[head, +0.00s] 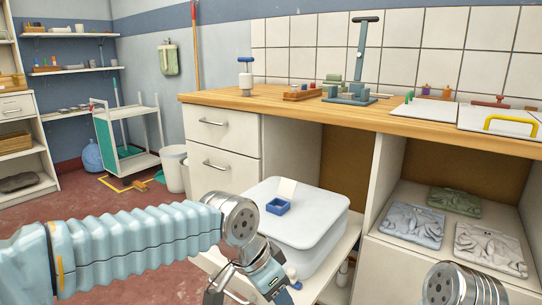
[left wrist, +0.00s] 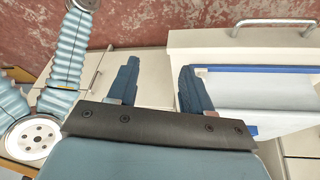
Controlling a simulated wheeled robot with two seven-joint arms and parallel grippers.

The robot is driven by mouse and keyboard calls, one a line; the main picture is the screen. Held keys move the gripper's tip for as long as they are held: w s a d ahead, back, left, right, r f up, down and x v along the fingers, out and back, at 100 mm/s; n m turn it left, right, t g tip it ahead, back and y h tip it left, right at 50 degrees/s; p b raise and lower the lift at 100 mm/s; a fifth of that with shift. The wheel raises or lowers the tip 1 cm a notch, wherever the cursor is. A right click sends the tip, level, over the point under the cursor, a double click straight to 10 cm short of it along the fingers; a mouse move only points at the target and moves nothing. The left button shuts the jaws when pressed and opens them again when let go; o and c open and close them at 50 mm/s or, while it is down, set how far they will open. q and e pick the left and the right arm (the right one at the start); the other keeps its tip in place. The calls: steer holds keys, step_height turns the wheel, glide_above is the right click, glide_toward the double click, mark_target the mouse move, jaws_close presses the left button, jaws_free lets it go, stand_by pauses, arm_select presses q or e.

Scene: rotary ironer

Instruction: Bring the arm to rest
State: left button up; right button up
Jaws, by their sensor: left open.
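My left arm comes in from the left across the lower part of the head view, with its gripper (head: 252,284) at the bottom centre, in front of the counter's base. In the left wrist view the left gripper (left wrist: 159,68) has its two dark fingers spread apart, with nothing between them. Its fingertips point towards a pale cabinet surface and the reddish floor. My right gripper is not in view; only a metal joint of mine shows at the lower right of the head view.
Open red floor (head: 65,208) lies at the left.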

arm_select(q)
steer(key=w+a+f+n+g+p, duration=0.1)
steer(key=a+f+n+p, duration=0.15)
steer(key=f, duration=0.95)
steer(key=a+f+n+p, duration=0.1)
steer(key=a+f+n, duration=0.25)
steer(key=f, duration=0.85)
steer(key=s+a+f+n+p, duration=0.1)
steer(key=s+a+f+n, duration=0.2)
steer(key=s+f, duration=0.3)
steer(key=s+a+f+n+p, duration=0.1)
steer(key=s+a+f+n, duration=0.2)
steer(key=s+f, duration=0.3)
steer(key=shift+s+a+f+n+p, duration=0.15)
steer(key=shift+f+n+p, duration=0.15)
steer(key=shift+f, duration=0.3)
